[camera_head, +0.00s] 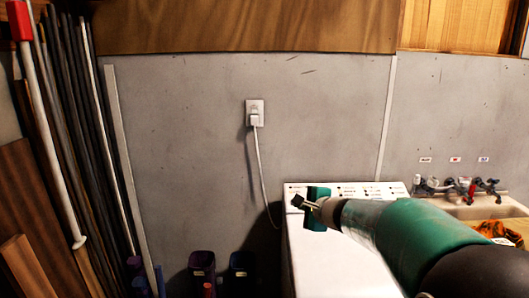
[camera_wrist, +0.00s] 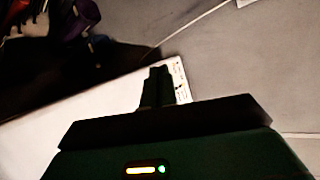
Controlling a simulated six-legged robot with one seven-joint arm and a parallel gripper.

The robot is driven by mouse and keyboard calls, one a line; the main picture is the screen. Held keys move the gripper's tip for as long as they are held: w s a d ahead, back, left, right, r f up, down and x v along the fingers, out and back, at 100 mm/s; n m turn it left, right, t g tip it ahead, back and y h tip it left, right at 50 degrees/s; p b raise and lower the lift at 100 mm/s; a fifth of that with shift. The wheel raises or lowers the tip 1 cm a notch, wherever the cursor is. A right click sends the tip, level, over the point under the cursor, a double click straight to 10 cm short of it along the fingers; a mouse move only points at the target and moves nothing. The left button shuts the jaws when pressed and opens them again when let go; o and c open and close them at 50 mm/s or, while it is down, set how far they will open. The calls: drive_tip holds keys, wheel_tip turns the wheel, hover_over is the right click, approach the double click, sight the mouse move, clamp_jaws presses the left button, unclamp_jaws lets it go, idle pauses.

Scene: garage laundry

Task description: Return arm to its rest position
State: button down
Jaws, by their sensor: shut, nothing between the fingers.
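My arm reaches in from the lower right in the head view, its green link pointing left and away. My gripper (camera_head: 308,205) is at its end, in front of the control panel of a white washing machine (camera_head: 330,268). In the wrist view my gripper (camera_wrist: 158,72) shows its fingers together, above the white machine top (camera_wrist: 70,112). Nothing shows between the fingers. I cannot tell how far the fingers are from the panel.
A plug with a white cord sits in the wall outlet (camera_head: 255,113). Dark bottles (camera_head: 202,268) stand left of the machine. Long poles and boards (camera_head: 85,140) lean at the left. A sink (camera_head: 490,208) with taps (camera_head: 467,188) is at the right.

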drive_tip(key=s+a+r+n+g, duration=0.15)
drive_tip(key=s+n, duration=0.35)
drive_tip(key=s, duration=0.6)
drive_tip(key=s+a+r+n+g, duration=0.1)
drive_tip(key=s+a+n+g, duration=0.3)
drive_tip(key=s, duration=0.6)
drive_tip(key=s+d+f+n+h, duration=0.3)
drive_tip(key=s+d, duration=0.2)
drive_tip(key=s, duration=0.3)
drive_tip(key=s+d+f+n+g+h, duration=0.1)
drive_tip(key=s+d+n, duration=0.3)
drive_tip(key=s, duration=0.5)
drive_tip(key=shift+s+d+f+h, duration=0.15)
drive_tip(key=shift+d+f+h, duration=0.7)
drive_tip(key=shift+f+h, duration=0.05)
